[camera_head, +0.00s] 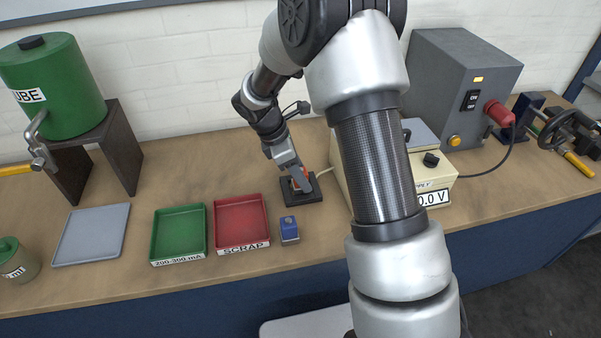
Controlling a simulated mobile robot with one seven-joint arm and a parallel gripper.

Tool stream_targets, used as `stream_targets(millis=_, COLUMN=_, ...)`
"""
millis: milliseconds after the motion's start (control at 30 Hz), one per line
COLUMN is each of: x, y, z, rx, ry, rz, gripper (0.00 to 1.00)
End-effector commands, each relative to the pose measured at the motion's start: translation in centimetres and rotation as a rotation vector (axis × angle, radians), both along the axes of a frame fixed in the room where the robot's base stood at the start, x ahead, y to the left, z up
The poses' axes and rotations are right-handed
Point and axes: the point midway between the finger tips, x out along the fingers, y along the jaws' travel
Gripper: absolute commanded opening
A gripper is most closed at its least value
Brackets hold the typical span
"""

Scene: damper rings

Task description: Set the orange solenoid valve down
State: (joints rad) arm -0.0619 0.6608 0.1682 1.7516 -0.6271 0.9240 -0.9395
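An orange solenoid valve (306,184) shows as a small patch of orange at the tip of my gripper (301,182). My gripper points down over a black square base (316,196) on the bench, left of the cream power supply. The valve is mostly hidden by my gripper's fingers. It is at or just over the base; I cannot tell whether it touches. The fingers are too small and too covered to tell whether they are shut on it. A blue valve-like block (289,230) stands upright on the bench, in front of the base.
A red SCRAP tray (262,243) and a green 200-300 mA tray (178,258) lie left of the blue block, both empty. A grey flat tray (92,235) lies further left. The cream power supply (436,190) stands right, partly behind my arm. Bench wood between them is bare.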

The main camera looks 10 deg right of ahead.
Motion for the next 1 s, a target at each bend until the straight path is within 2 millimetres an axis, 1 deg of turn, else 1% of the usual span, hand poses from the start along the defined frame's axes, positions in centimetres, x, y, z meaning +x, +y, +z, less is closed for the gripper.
stream_targets(millis=167, x=0.0, y=0.2, z=0.4, rx=0.001, ry=-0.001, rz=0.0, gripper=0.5)
stream_targets(millis=267, x=0.1, y=0.7, z=1.5, rx=0.001, ry=-0.003, rz=0.001, gripper=0.5)
stream_targets(millis=367, x=0.1, y=1.4, z=3.3, rx=0.002, ry=-0.004, rz=0.003, gripper=0.5)
stream_targets(millis=600, x=0.1, y=3.7, z=8.8, rx=0.002, ry=-0.005, rz=0.002, gripper=0.5)
stream_targets(millis=800, x=0.1, y=5.4, z=13.0, rx=0.002, ry=-0.004, rz=0.001, gripper=0.5)
stream_targets(millis=900, x=0.1, y=6.0, z=14.4, rx=0.001, ry=-0.002, rz=0.001, gripper=0.5)
stream_targets(millis=1000, x=0.1, y=6.4, z=15.4, rx=0.0, ry=-0.001, rz=0.002, gripper=0.5)
